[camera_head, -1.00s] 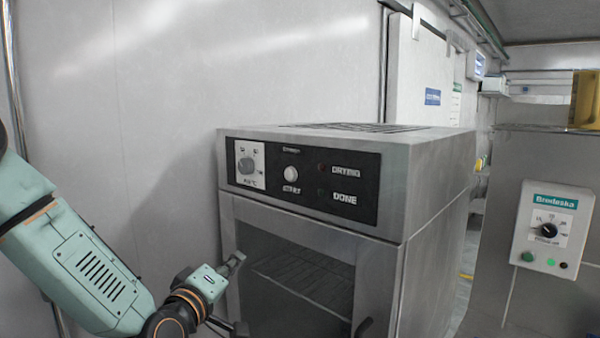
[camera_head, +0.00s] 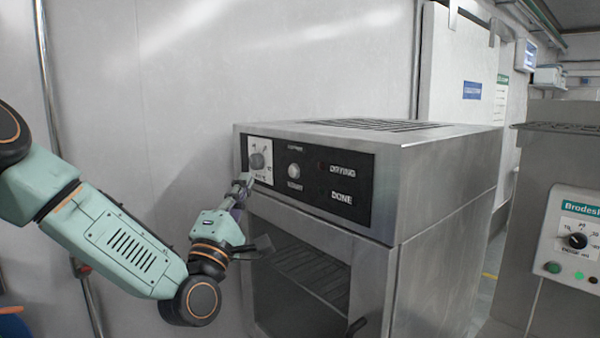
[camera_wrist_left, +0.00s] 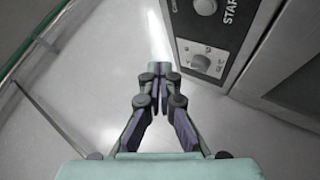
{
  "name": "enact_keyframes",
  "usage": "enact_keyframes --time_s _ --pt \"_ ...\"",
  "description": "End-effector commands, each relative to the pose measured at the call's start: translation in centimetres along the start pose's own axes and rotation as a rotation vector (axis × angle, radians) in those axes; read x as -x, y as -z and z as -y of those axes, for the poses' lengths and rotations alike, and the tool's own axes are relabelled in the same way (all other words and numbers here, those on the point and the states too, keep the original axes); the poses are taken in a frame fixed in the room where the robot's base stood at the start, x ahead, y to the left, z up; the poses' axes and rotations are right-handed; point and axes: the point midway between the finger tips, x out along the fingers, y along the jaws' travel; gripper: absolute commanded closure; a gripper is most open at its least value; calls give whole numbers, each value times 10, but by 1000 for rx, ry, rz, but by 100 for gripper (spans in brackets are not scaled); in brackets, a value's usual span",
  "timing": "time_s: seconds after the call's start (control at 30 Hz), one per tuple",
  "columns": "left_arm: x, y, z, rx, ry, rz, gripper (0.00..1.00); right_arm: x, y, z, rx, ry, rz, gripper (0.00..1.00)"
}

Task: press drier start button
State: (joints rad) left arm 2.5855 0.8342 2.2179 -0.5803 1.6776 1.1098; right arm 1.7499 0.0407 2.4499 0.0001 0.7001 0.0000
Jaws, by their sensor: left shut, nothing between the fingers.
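The drier (camera_head: 445,185) is a steel box with a glass door and a black control panel (camera_head: 310,200). On the panel, a round white button (camera_head: 294,171) sits between a dial (camera_head: 257,161) and the words DRYING and DONE. In the left wrist view, the button (camera_wrist_left: 205,6) shows at the top edge beside the word START, with the dial (camera_wrist_left: 201,63) below it. My left gripper (camera_head: 245,182) is at the panel's left end, below the dial. In the left wrist view, its fingertips (camera_wrist_left: 160,69) are together and empty, left of the panel. Contact cannot be told. My right gripper is out of view.
A bare wall (camera_head: 330,60) stands behind and left of the drier. A control box with a dial (camera_head: 572,240) is mounted on a grey unit at the right. A vertical pipe (camera_head: 48,90) runs along the left.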

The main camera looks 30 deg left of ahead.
Motion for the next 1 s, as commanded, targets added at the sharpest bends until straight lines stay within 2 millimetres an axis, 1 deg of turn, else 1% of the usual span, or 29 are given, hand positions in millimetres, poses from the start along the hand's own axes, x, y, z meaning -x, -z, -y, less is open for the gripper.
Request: enact_keyframes --time_s 0.27,0.43,0.53,0.73,1.0 --pt "0 2 0 18 1 -1 100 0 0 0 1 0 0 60" --pt "-1 0 1 16 1 0 100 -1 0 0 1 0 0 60" --pt "-4 -3 4 13 1 3 100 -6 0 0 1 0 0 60" --pt "-14 -14 14 11 0 4 100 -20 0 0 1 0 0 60" --pt "-35 -30 28 11 2 6 100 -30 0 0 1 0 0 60"
